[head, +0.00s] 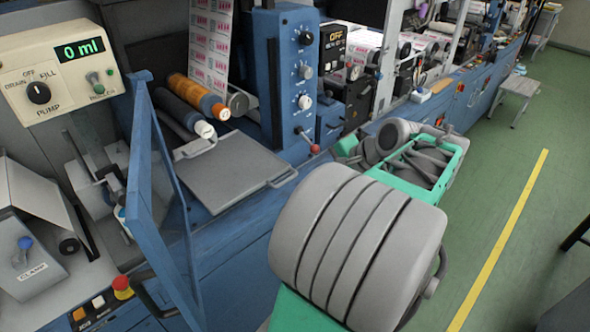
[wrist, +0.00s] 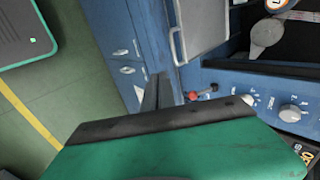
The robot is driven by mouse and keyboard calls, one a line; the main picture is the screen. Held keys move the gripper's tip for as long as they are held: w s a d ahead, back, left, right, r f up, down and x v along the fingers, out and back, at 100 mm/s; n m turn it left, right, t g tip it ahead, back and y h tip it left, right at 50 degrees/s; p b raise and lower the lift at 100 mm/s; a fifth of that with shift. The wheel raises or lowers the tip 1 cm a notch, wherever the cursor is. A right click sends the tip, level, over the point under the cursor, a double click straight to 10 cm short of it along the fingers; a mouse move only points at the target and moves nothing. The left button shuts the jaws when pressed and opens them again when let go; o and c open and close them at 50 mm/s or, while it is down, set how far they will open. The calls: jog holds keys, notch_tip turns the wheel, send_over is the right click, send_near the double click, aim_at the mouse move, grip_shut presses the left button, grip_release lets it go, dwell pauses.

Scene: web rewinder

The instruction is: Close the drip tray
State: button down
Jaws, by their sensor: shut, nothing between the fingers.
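The drip tray (head: 228,172) is a flat grey plate below the orange and white rollers in the head view, with a bar handle (head: 283,178) at its right end. In the wrist view, the grey tray (wrist: 208,28) is at the top, with its handle (wrist: 178,46) on the left side. My gripper (wrist: 158,80) shows in the wrist view as dark fingers, shut and empty, beyond my green hand. The fingers appear near the tray's handle, apart from it in the picture; the depth between them is hard to tell. I cannot make out the fingertips in the head view.
A red-knobbed lever (head: 315,148) stands right of the tray and shows near my fingers in the wrist view (wrist: 190,96). A hinged blue-framed guard (head: 160,190) stands open left of the tray.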

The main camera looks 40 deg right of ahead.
jog(key=w+a+r+p+x, duration=0.1)
jog(key=w+r+x, duration=0.1)
jog(key=x, duration=1.1)
jog(key=shift+w, duration=0.2)
jog(key=shift+f, duration=0.15)
